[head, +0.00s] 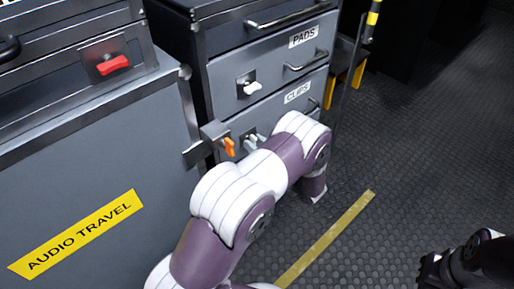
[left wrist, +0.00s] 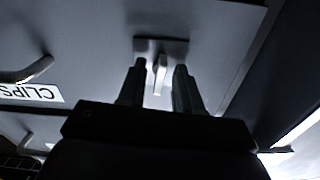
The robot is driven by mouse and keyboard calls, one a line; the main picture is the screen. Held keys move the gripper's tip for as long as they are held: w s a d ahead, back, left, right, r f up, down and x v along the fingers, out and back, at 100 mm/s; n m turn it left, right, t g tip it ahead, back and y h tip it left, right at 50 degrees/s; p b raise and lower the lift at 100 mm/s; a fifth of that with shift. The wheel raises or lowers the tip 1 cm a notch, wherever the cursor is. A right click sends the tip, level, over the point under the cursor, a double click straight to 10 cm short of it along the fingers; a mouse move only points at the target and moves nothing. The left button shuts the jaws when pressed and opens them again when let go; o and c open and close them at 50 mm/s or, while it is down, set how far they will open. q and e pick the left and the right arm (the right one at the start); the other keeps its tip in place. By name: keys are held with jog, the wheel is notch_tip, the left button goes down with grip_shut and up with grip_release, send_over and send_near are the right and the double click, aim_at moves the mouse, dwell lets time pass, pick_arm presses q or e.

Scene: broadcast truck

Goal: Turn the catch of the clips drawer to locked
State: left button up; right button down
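The clips drawer (head: 284,110) is a grey drawer front labelled CLIPS, below the pads drawer. It looks closed. Its catch is a small pale lever on a plate, partly hidden by my left arm in the head view. In the left wrist view the catch lever (left wrist: 160,74) stands upright in the picture, between the two fingers of my left gripper (left wrist: 159,67). The fingers are apart, with a gap visible on both sides of the lever. The CLIPS label (left wrist: 32,92) appears upside down there. My right gripper (head: 432,268) is dark at the bottom right, away from the drawers.
The pads drawer (head: 275,75) above has its own pale catch (head: 251,87). An orange lever (head: 229,147) sits on a bracket close left of the clips catch. The audio travel case (head: 95,180) has a red latch (head: 113,65). The floor at right is open.

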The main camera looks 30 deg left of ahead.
pick_arm(q)
grip_shut()
jog(key=m+p, duration=1.1)
jog(key=m, duration=0.5)
dwell(0.5)
jog(key=shift+m, duration=0.4)
grip_release()
